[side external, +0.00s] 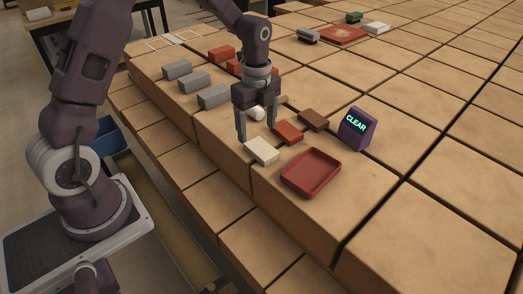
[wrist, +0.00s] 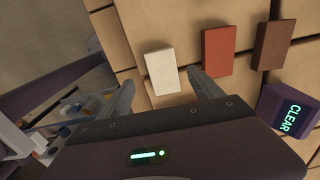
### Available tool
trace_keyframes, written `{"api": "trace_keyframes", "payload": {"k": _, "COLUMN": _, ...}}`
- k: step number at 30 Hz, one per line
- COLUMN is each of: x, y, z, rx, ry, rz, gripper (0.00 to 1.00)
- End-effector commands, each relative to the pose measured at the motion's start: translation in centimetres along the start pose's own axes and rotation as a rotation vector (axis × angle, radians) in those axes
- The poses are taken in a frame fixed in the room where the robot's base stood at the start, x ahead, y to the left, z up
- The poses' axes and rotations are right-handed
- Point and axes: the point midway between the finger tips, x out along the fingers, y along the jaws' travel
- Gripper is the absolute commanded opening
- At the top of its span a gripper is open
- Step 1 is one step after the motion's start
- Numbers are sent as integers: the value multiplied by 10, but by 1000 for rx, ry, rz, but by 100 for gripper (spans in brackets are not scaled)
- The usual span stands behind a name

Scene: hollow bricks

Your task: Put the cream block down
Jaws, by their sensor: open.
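The cream block (side external: 262,150) lies on the tan block surface near its front edge, left of a red tray (side external: 311,172). It also shows in the wrist view (wrist: 162,72), beyond and between the two fingers. My gripper (side external: 257,139) is open above and just behind the cream block, with its fingers pointing down. In the wrist view the fingers (wrist: 165,92) stand apart with nothing held between them. I cannot tell how large the gap is between the fingertips and the block.
A red-orange brick (side external: 288,132) and a brown brick (side external: 313,120) lie in a row beside the cream block. A purple sign reading CLEAR (side external: 356,128) stands to the right. Several grey bricks (side external: 194,81) lie to the left. The surface at far right is clear.

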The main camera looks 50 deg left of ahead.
Motion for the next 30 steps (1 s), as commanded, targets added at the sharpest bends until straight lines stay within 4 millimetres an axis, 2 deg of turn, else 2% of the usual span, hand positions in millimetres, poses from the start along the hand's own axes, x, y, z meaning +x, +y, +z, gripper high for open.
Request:
{"api": "trace_keyframes", "payload": {"k": 9, "x": 54, "y": -4, "z": -8, "rx": -3, "ry": 0, "rz": 4, "gripper": 75}}
{"api": "trace_keyframes", "payload": {"k": 12, "x": 60, "y": -4, "z": -8, "rx": -3, "ry": 0, "rz": 2, "gripper": 75}}
{"api": "trace_keyframes", "payload": {"k": 17, "x": 60, "y": -5, "z": -8, "rx": -3, "ry": -1, "rz": 0, "gripper": 75}}
{"api": "trace_keyframes", "payload": {"k": 20, "x": 60, "y": -5, "z": -8, "rx": -3, "ry": 0, "rz": 0, "gripper": 60}}
{"api": "trace_keyframes", "payload": {"k": 29, "x": 60, "y": -5, "z": -8, "rx": -4, "ry": 0, "rz": 0, "gripper": 1}}
{"api": "trace_keyframes", "payload": {"k": 30, "x": 60, "y": -5, "z": -8, "rx": -4, "ry": 0, "rz": 0, "gripper": 0}}
